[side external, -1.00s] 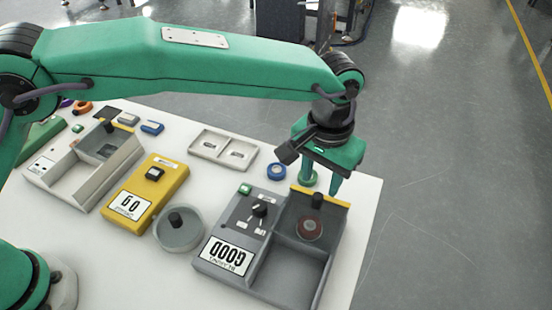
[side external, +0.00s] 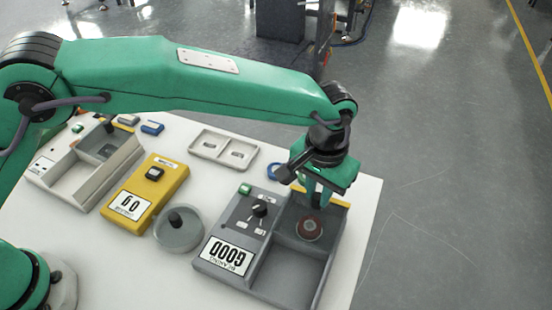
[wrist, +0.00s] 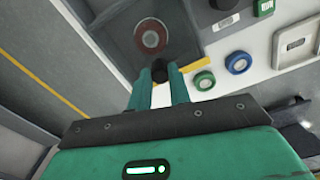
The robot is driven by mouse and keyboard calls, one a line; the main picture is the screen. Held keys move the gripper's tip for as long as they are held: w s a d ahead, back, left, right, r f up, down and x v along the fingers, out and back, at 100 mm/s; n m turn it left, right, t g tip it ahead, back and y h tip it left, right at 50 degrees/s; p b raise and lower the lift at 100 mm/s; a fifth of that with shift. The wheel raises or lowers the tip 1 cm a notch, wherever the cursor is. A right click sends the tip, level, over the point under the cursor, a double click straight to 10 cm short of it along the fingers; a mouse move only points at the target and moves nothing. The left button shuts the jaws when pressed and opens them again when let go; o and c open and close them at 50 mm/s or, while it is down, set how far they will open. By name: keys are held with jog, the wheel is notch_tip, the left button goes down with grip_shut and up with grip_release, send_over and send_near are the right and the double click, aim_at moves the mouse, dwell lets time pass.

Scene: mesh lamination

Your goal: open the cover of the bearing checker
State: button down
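The bearing checker (side external: 205,273) is a grey box at the front right of the table, with a label, a dial and a green button. Its see-through smoked cover (side external: 292,232) lies shut over the rear right compartment, with a reddish round part (side external: 310,229) visible beneath. In the wrist view, the cover (wrist: 122,28) carries a black knob (wrist: 159,70). My gripper (side external: 318,200) is low over the cover, its fingers (wrist: 161,78) apart on either side of the knob. A narrow gap seems to show beside the knob. The fingers hide the knob in the side view.
A grey round dish with a black knob (side external: 180,228) and a yellow device (side external: 158,180) stand left of the checker. Blue (wrist: 238,62) and green (wrist: 203,81) rings lie behind it. A pale two-slot tray (side external: 196,149) is farther back. The table's right edge is close.

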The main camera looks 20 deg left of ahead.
jog(key=shift+s+r, duration=0.1)
jog(key=shift+s, duration=4.95)
jog(key=c, duration=1.3)
grip_release()
notch_tip(320, 180, up, 8)
